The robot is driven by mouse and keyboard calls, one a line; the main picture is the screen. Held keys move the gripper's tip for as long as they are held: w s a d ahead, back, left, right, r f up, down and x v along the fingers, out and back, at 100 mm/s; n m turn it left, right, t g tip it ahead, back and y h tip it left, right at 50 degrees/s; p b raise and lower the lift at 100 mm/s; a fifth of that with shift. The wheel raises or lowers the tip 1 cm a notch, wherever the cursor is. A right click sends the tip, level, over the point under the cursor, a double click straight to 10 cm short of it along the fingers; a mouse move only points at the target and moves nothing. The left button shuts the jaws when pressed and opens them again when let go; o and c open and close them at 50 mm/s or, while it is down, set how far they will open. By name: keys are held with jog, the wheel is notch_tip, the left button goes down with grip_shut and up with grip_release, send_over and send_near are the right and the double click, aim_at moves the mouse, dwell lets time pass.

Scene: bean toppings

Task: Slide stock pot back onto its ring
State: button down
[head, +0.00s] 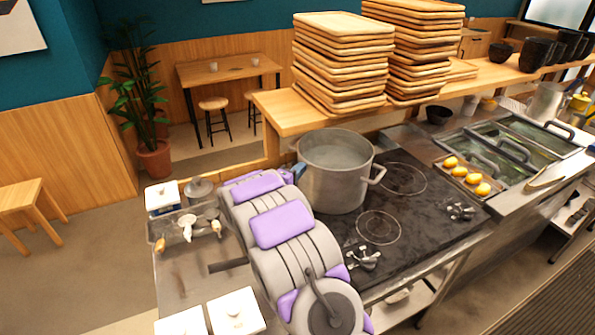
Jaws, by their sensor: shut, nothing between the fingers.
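The stock pot (335,185) is a large grey metal pot, upright at the back left of the black cooktop (420,215). One loop handle (378,174) points right. The surface under the pot is hidden, so I cannot tell how it sits on any ring there. Two thin pale rings show bare: one at the back right (404,164) and one at the front (379,212). My purple and grey arm reaches up from the bottom. My gripper (297,172) is shut at the pot's left side, mostly hidden behind the arm. I cannot tell whether it touches the pot.
A wooden shelf (275,112) with stacked wooden trays (340,65) stands behind the pot. A tray of yellow items (467,176) lies right of the cooktop. Metal knobs (364,258) sit along its front. White lidded containers (236,312) stand at lower left.

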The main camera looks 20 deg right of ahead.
jog(key=s+d+p, duration=0.2)
jog(key=d+p, duration=0.3)
jog(key=d, duration=0.5)
jog(key=s+d+p, duration=0.2)
jog(key=d+p, duration=0.4)
jog(key=d, duration=0.4)
jog(key=shift+r, duration=0.15)
jog(key=shift+a, duration=0.1)
